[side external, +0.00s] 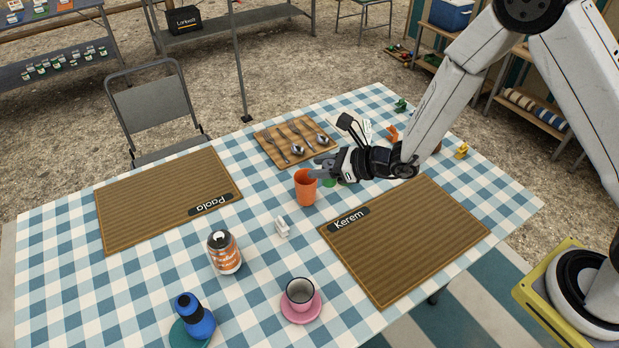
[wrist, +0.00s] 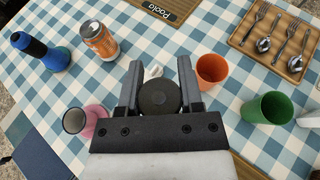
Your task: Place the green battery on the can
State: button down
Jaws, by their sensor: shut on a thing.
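The can (side external: 224,254), orange and white with a dark top, stands upright on the checked tablecloth at the front left. It also shows in the wrist view (wrist: 101,42), beyond and left of my fingers. My gripper (side external: 318,171) is above the table by the orange cup, to the right of and apart from the can. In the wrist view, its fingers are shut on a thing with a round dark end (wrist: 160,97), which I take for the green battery. No green side shows there, and in the side view the held thing cannot be made out.
The orange cup (side external: 305,190) is close to my gripper; the green cup (wrist: 268,108) is beside it. A small white object (side external: 282,228) stands between cup and can. Cutlery board (side external: 280,160) lies behind.

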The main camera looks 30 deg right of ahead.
jog(key=s+a+r+n+g+y, duration=0.1)
jog(key=s+a+r, duration=0.1)
jog(key=a, duration=0.7)
jog(key=s+a+r+n+g+y, duration=0.1)
jog(key=s+a+r+n, duration=0.1)
jog(key=s+a, duration=0.3)
jog(key=a+r, duration=0.1)
jog(key=a, duration=0.3)
jog(key=shift+s+r+g+y, duration=0.15)
jog(key=shift+s+g+y, duration=0.15)
jog(key=shift+w+a, duration=0.1)
send_over(212, 239)
jog(key=s, duration=0.1)
jog(key=f, duration=0.8)
jog(key=shift+d+f, duration=0.15)
jog(key=shift+d, duration=0.2)
jog(key=shift+w+a+f, duration=0.3)
jog(key=shift+w+f, duration=0.05)
jog(key=shift+f, duration=0.2)
jog(key=shift+w+f, duration=0.15)
jog(key=shift+f, duration=0.05)
jog(key=shift+a+f, duration=0.1)
jog(key=shift+f, duration=1.5)
